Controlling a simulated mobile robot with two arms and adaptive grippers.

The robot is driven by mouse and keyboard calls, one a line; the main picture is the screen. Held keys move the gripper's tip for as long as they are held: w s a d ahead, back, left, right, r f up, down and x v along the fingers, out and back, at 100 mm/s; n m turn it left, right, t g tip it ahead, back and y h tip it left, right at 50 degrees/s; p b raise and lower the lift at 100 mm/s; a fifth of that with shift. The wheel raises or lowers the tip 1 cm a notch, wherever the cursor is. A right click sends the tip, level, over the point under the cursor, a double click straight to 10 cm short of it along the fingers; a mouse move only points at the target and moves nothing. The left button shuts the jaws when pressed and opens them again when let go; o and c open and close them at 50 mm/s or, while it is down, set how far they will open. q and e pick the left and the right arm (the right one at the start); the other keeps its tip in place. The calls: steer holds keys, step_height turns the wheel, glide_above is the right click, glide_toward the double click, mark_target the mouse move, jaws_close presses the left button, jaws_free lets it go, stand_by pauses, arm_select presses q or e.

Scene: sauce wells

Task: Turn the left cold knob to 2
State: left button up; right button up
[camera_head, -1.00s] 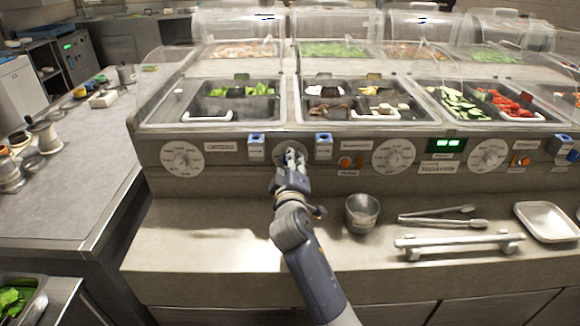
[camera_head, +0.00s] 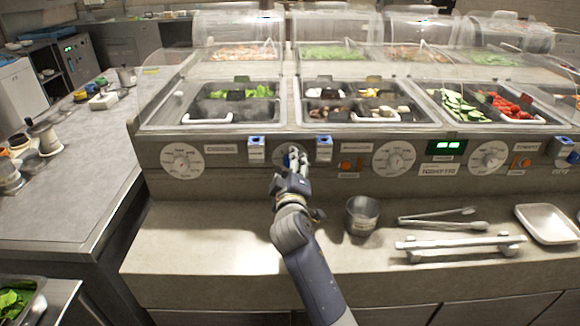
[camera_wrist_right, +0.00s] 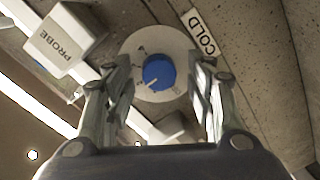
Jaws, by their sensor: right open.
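The cold knob is a blue round knob (camera_wrist_right: 158,72) on a pale dial plate (camera_wrist_right: 178,40) with scale marks. A white label reading COLD (camera_wrist_right: 205,33) is beside it in the right wrist view. A pale line on the knob points toward the lower left there. My right gripper (camera_wrist_right: 161,75) is open, one finger on each side of the knob, with visible gaps. In the head view my right gripper (camera_head: 296,160) is in front of the dial (camera_head: 281,159) and hides most of it. My left gripper is not in view.
A white PROBE holder (camera_wrist_right: 66,40) sits close beside the dial in the right wrist view. Other white dials (camera_head: 182,161) line the panel. A metal cup (camera_head: 362,214), tongs (camera_head: 438,220) and a white tray (camera_head: 546,222) stand on the ledge, right of my arm.

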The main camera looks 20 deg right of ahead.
steer(key=v, duration=0.7)
steer(key=shift+s, duration=0.25)
steer(key=shift+a, duration=0.1)
